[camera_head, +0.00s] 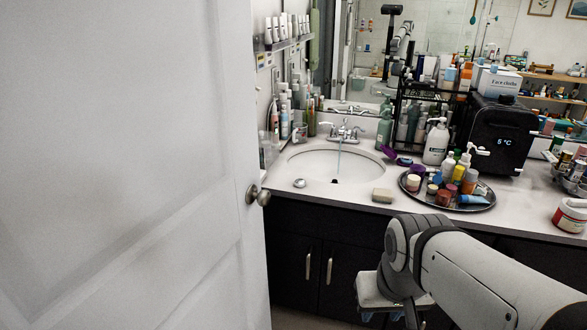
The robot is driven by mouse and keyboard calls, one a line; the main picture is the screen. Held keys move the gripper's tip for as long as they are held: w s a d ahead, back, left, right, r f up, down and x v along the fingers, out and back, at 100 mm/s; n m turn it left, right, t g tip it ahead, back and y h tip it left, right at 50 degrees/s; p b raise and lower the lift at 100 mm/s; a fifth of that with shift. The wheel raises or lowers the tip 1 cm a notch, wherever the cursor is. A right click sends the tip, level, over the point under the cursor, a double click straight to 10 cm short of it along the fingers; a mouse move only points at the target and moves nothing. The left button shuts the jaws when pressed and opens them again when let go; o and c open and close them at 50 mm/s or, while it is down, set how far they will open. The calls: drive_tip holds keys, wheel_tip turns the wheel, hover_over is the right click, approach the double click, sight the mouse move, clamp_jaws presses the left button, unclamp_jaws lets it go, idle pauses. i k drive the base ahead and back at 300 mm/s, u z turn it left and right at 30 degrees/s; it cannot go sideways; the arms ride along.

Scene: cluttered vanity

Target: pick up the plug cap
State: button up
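A small round silver piece, which looks like the plug cap (299,183), lies on the pale countertop at the front left of the sink basin (318,167). Water runs from the silver faucet (344,131) into the basin, and a dark drain hole (335,181) shows at its bottom. My arm comes in from the lower right and bends down in front of the dark cabinet, well below and to the right of the plug cap.
A white door (130,165) with a knob fills the left side. A soap bar (382,195) and a round tray (484,205) of bottles and jars stand right of the basin. A black cooler (497,135) and a rack crowd the back. The counter's front edge near the plug cap is clear.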

sight(300, 182)
drive_tip(key=u, duration=0.4)
drive_tip(key=i, duration=1.35)
drive_tip(key=z, duration=0.6)
